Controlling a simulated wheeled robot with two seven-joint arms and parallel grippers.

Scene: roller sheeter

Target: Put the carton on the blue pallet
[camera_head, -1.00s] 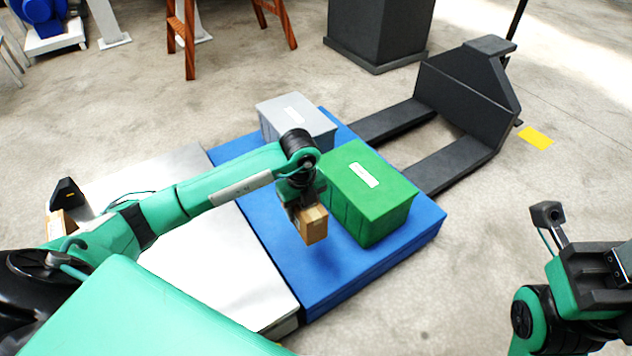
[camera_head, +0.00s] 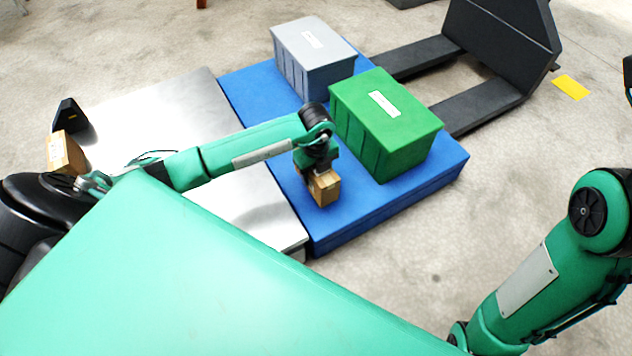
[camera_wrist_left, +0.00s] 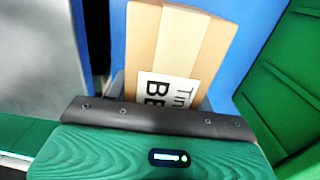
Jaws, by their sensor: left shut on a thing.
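The carton (camera_head: 325,189) is a small brown box held low over the front part of the blue pallet (camera_head: 365,215). I cannot tell whether its underside touches the pallet. My left gripper (camera_head: 319,174) is shut on it from above. In the left wrist view the carton (camera_wrist_left: 215,50) shows paler tape and a white label with partly hidden black lettering; blue lies behind it. My right arm enters at the right, but its gripper fingers are not visible.
A green crate (camera_head: 385,120) stands on the pallet just right of the carton; a grey crate (camera_head: 312,58) stands farther back. A steel platform (camera_head: 255,205) adjoins the pallet's left side. Another brown box (camera_head: 66,153) is at far left. Dark forks (camera_head: 480,105) extend behind the pallet.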

